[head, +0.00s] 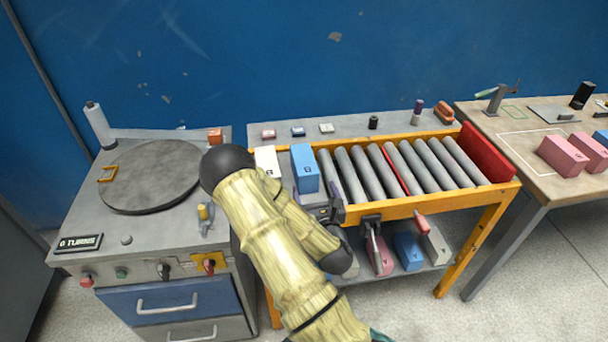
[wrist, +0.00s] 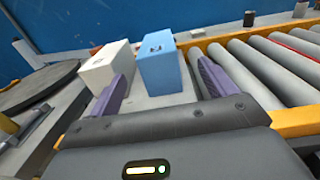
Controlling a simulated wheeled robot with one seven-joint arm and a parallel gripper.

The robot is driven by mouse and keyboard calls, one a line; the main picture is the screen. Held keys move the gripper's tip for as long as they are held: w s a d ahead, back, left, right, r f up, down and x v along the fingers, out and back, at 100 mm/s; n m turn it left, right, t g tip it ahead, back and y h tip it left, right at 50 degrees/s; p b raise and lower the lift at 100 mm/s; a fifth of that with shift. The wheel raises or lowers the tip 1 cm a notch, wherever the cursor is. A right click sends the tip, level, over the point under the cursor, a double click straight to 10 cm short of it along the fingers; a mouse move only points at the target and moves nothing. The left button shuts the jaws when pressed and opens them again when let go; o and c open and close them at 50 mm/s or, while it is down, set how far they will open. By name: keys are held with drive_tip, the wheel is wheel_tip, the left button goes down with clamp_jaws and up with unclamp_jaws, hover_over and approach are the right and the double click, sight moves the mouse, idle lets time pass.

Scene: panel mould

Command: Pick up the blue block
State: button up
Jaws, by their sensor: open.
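The blue block (head: 305,168) stands upright at the left end of the roller conveyor, with a dark mark on its top. It also shows in the wrist view (wrist: 160,66), ahead of my gripper (wrist: 163,85) and between the lines of its two purple fingers. My gripper is open, and its fingers are apart with nothing held between them. In the head view my arm hides most of the gripper, just in front of the block. A white block (head: 267,161) stands close to the left of the blue one, near the left finger in the wrist view (wrist: 106,68).
Grey rollers (head: 390,170) in an orange frame lie to the right. A workbench with a round dark turntable (head: 150,177) is at left. Small items line the back ledge (head: 350,128). More blocks sit on the lower shelf. A table with pink blocks (head: 563,155) is at right.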

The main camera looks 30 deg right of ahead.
sight(306, 163)
drive_tip(key=shift+w+d+f+b, duration=0.2)
drive_tip(key=shift+w+b, duration=0.3)
drive_tip(key=shift+b, duration=1.55)
drive_tip(key=shift+w+b, duration=0.1)
drive_tip(key=shift+b, duration=0.25)
drive_tip(key=x, duration=0.2)
drive_tip(key=p+x, duration=0.1)
drive_tip(key=x, duration=0.1)
drive_tip(key=shift+r, duration=0.25)
drive_tip(key=shift+w+d, duration=0.1)
drive_tip(key=shift+w, duration=0.25)
drive_tip(key=x, duration=0.5)
drive_tip(key=shift+w+a+p, duration=0.2)
drive_tip(key=shift+p, duration=0.1)
drive_tip(key=c, duration=1.5)
